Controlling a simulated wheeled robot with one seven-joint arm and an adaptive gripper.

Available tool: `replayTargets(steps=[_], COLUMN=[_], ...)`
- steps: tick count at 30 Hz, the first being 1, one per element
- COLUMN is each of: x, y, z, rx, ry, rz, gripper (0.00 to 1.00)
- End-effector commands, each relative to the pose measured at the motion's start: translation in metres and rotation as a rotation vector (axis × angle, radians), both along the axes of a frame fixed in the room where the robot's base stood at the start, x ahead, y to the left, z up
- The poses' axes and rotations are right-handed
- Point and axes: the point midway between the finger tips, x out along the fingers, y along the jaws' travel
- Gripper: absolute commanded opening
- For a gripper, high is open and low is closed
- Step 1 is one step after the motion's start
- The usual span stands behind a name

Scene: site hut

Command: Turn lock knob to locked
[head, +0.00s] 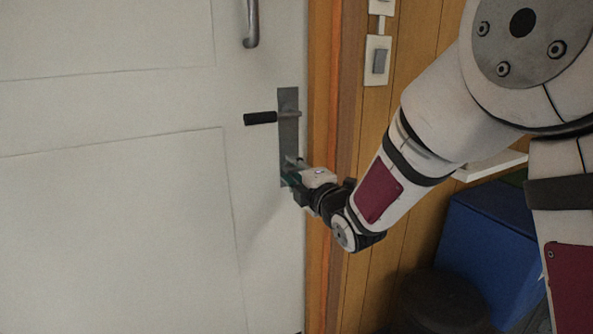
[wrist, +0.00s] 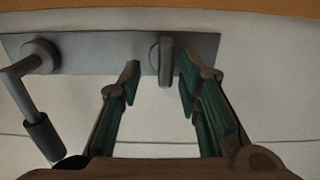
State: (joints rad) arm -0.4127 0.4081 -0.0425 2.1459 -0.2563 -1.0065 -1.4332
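The lock knob (wrist: 166,62) is a small grey thumb-turn on a metal door plate (wrist: 100,56), seen in the wrist view. Its long side points up and down in that view, across the plate's length. My gripper (wrist: 158,77) is open, with one fingertip on each side of the knob and visible gaps to it. In the head view my gripper (head: 289,172) is at the lower end of the door plate (head: 288,105) and hides the knob. The black-gripped door handle (head: 262,118) sits higher on the plate; it also shows in the wrist view (wrist: 38,130).
The white door (head: 130,200) fills the left of the head view, with a metal pull (head: 251,25) above the plate. A wooden frame (head: 322,70) and a light switch (head: 378,60) are to the right. A blue box (head: 490,240) and a dark round stool (head: 443,300) stand lower right.

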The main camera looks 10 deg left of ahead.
Motion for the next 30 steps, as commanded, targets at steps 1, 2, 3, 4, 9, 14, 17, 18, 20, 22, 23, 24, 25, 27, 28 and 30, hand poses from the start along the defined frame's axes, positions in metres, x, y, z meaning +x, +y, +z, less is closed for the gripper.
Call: replayTargets(steps=[1, 2, 3, 4, 9, 14, 17, 18, 20, 22, 23, 24, 25, 27, 28, 30], x=[-0.001, -0.001, -0.003, -0.005, -0.025, -0.053, -0.068, -0.074, -0.082, -0.088, -0.091, -0.094, -0.095, -0.098, -0.098, -0.099], y=[0.000, 0.000, -0.001, -0.002, -0.017, -0.035, -0.047, -0.051, -0.056, -0.061, -0.062, -0.064, -0.065, -0.067, -0.067, -0.068], z=[-0.001, -0.001, -0.001, -0.001, -0.001, 0.000, 0.000, 0.001, 0.001, 0.001, 0.001, 0.001, 0.001, 0.001, 0.001, 0.001], rx=[-0.001, -0.002, -0.002, -0.002, -0.001, 0.000, 0.000, 0.001, 0.001, 0.001, 0.001, 0.001, 0.001, 0.002, 0.002, 0.002], ry=[0.002, 0.003, 0.003, 0.003, 0.003, 0.002, 0.001, 0.001, -0.001, -0.002, -0.001, -0.001, -0.002, -0.003, -0.003, -0.003], rz=[0.001, 0.001, 0.001, 0.001, 0.000, 0.000, -0.002, -0.002, -0.002, -0.001, -0.001, -0.001, -0.001, -0.001, -0.001, -0.001], gripper=[0.32, 0.32, 0.32, 0.32, 0.32, 0.32, 0.32, 0.32, 0.32, 0.32, 0.32, 0.32, 0.32, 0.32, 0.32, 0.32])
